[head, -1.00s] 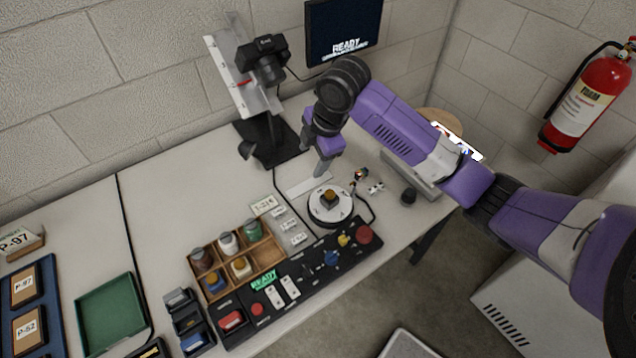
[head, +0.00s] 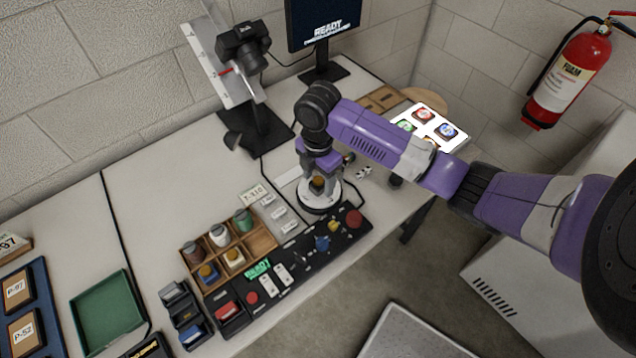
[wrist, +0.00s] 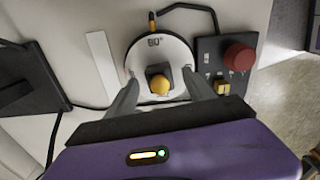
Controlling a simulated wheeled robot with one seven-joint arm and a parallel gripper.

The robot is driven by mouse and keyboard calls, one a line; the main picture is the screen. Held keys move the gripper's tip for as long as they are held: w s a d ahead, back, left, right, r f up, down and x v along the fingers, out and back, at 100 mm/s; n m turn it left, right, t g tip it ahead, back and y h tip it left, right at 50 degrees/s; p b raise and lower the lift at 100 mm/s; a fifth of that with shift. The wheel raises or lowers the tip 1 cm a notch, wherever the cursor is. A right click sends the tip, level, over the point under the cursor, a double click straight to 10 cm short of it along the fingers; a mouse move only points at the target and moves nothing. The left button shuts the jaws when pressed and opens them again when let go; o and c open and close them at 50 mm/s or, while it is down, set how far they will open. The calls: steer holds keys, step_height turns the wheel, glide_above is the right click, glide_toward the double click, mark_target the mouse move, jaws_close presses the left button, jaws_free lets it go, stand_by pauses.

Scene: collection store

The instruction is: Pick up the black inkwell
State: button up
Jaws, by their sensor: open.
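A small dark inkwell with a yellow-brown top (head: 317,185) stands on a round white turntable (head: 331,202); I take it for the black inkwell. It also shows in the wrist view (wrist: 159,83), its yellow top facing the camera. My gripper (wrist: 159,74) is open, with one finger to each side of the inkwell and a gap visible on both sides. In the head view my gripper (head: 318,176) is low over the turntable and partly hides the inkwell. Whether the fingertips touch the turntable, I cannot tell.
A black control panel (head: 285,262) with a red knob (wrist: 239,57) lies beside the turntable. A wooden compartment tray (head: 262,240) holds several coloured jars. A camera stand (head: 255,125) is behind, and a lit panel (head: 455,140) is at the right. A dark cable runs around the turntable.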

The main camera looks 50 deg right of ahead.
steer(key=shift+f, duration=0.25)
jaws_close()
steer(key=shift+r, duration=0.1)
